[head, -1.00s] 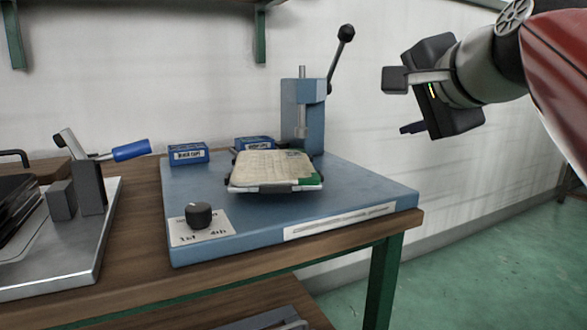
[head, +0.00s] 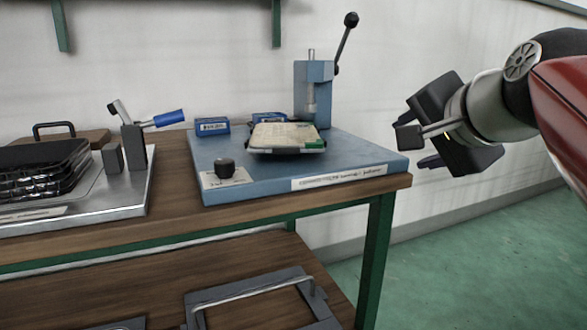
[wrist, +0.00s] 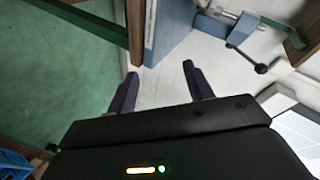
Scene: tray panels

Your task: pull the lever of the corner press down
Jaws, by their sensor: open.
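The corner press (head: 313,92) is a blue upright block at the back right of a blue base plate on the bench. Its lever (head: 346,43) is a dark rod with a black ball knob, tilted up and to the right. The press (wrist: 213,25) and the lever's knob (wrist: 261,68) also show in the wrist view, at upper right. My gripper (head: 415,149) is open and empty, right of the press and lower than the knob, clear of both. In the wrist view its two fingers (wrist: 160,88) stand apart with nothing between them.
A booklet-like pad (head: 285,138) lies on a holder before the press. Blue boxes (head: 212,126) and a black dial (head: 224,168) share the base plate (head: 345,160). A metal tray (head: 120,200) with a blue-handled clamp (head: 168,118) stands left. Right of the bench is open floor.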

